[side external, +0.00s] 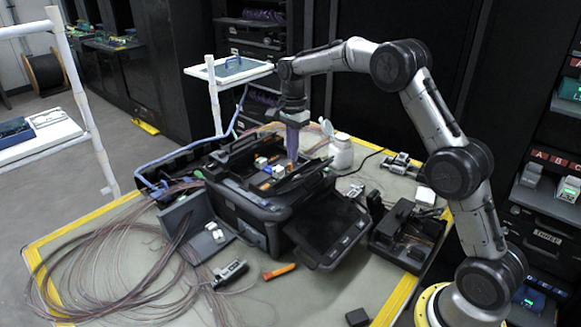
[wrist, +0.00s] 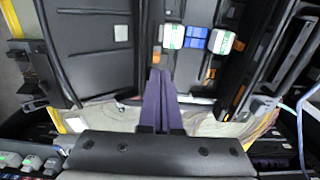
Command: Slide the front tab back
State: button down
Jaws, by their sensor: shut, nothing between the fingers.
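The black fusion splicer (side external: 262,208) stands open on the table. In the wrist view, an orange tab (wrist: 157,57) shows just beyond my fingertips, beside a white and green block (wrist: 173,37). Another orange piece (wrist: 210,74) is to its right. Which of these is the front tab I cannot tell. My gripper (side external: 292,158) points down into the splicer's open top, its purple fingers shut with nothing between them. In the wrist view the fingertips (wrist: 159,72) are close to the first orange tab; whether they touch it is unclear.
Blue blocks (wrist: 196,37) and a second white and green block (wrist: 221,42) sit close to the fingers. The splicer's raised panels flank them. A white bottle (side external: 340,152) stands behind, and loose fibre coils (side external: 75,260) spread at the left.

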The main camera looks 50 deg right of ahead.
jog(key=shift+f, duration=0.35)
jog(key=shift+a, duration=1.45)
dwell(0.5)
notch_tip(320, 180, up, 6)
jog(key=shift+d, duration=0.25)
dwell(0.7)
jog(key=shift+a+r, duration=0.1)
